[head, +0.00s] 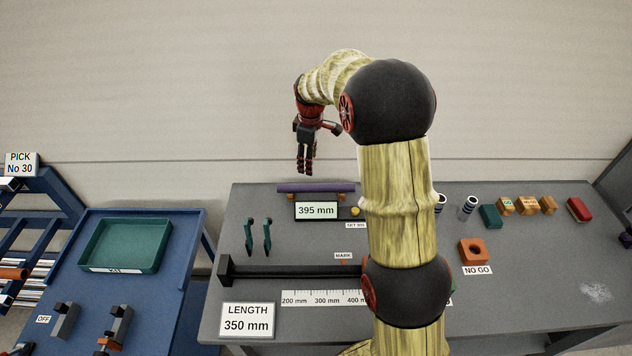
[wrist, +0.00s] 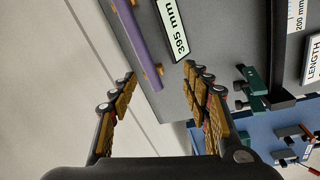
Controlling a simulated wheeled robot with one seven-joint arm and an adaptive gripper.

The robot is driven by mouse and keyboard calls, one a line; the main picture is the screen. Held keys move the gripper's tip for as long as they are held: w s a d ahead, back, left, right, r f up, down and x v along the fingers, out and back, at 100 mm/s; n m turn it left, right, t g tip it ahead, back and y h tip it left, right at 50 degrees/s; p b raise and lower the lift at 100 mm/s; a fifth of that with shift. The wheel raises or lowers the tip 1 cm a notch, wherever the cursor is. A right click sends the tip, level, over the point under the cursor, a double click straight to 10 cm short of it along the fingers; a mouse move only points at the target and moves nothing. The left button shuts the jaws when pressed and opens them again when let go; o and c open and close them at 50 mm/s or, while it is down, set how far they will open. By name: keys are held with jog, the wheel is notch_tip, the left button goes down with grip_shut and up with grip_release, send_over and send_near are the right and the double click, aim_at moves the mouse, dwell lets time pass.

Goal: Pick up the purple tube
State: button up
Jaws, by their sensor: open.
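The purple tube (head: 316,187) lies along the back edge of the grey bench, on small orange-brown supports, behind the sign reading 395 mm. It also shows in the wrist view (wrist: 135,42), running from the top edge down toward the middle. My gripper (head: 306,172) is above the back of the bench, pointing down, over the tube in the head view. In the wrist view my gripper (wrist: 160,80) has its fingers wide apart with nothing between them. The tube's lower end shows ahead of the gap between the fingertips, apart from them.
The 395 mm sign (head: 317,210) stands close in front of the tube. Green clamps (head: 258,236), a black rail (head: 290,271) and a LENGTH 350 mm sign (head: 247,320) are nearer. Several blocks stand at the right. A green tray (head: 125,246) is on the blue table at left.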

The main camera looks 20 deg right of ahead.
jog(key=w+d+f+n+p, duration=0.2)
jog(key=w+d+f+p, duration=0.15)
jog(key=f, duration=0.25)
jog(key=n+g+p, duration=0.2)
jog(key=p, duration=0.1)
send_over(317, 185)
jog(key=f, duration=0.6)
jog(key=shift+w+a+f, duration=0.2)
jog(key=shift+a+f, duration=0.05)
jog(key=shift+f, duration=0.1)
jog(key=shift+s+d+f+p, duration=0.1)
jog(key=shift+f+p, duration=0.15)
jog(key=shift+f, duration=1.15)
jog(key=shift+d+f+p, duration=0.15)
jog(key=shift+f+p, duration=0.05)
jog(key=shift+f, duration=1.15)
jog(key=shift+s+d+f+p, duration=0.1)
jog(key=shift+f+p, duration=0.15)
jog(key=shift+f, duration=1.15)
jog(key=shift+c, duration=1.2)
grip_shut()
jog(key=shift+w, duration=0.1)
